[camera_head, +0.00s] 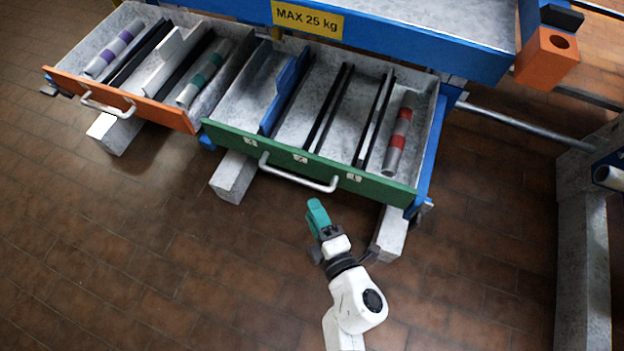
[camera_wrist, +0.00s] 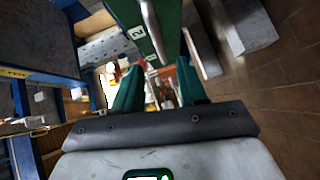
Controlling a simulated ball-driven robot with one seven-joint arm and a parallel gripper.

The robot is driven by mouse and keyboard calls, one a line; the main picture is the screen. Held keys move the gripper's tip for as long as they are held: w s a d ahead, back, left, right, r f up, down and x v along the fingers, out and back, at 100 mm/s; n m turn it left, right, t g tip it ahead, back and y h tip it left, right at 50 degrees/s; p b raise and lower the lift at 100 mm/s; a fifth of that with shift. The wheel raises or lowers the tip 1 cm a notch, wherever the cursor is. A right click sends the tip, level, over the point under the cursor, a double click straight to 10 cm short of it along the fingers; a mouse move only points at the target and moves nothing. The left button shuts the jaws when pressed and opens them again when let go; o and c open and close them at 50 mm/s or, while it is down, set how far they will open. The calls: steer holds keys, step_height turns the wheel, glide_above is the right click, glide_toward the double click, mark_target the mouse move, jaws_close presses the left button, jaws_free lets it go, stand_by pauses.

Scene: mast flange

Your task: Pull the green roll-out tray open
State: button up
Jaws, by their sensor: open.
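The green roll-out tray (camera_head: 228,135) extends out from under the blue bench in the head view, its compartments showing. Its silver bar handle (camera_head: 300,180) runs along the green front, which carries small numbered labels. My gripper (camera_head: 319,212) has teal fingers and is in front of the green front, below and near the handle's right end. In the wrist view the two teal fingers (camera_wrist: 159,82) are apart with nothing seen between them. The handle (camera_wrist: 151,28) and green front (camera_wrist: 120,12) are at the top of that view. I see no contact with the handle.
An orange-fronted tray (camera_head: 150,107) stands out to the left. Pale blocks (camera_head: 233,177) sit below the trays. An orange block (camera_head: 547,57) is on the bench's right corner, and a grey post (camera_head: 583,260) stands at far right. Brown tiled floor in front is clear.

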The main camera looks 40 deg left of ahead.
mark_target(297, 178)
steer(key=b+x, duration=0.4)
steer(key=x, duration=0.5)
steer(key=shift+w+a+f, duration=0.1)
steer(key=shift+a, duration=0.2)
steer(key=shift+w+a, duration=0.3)
steer(key=shift+a, duration=0.2)
steer(key=shift+c, duration=0.3)
jaws_close()
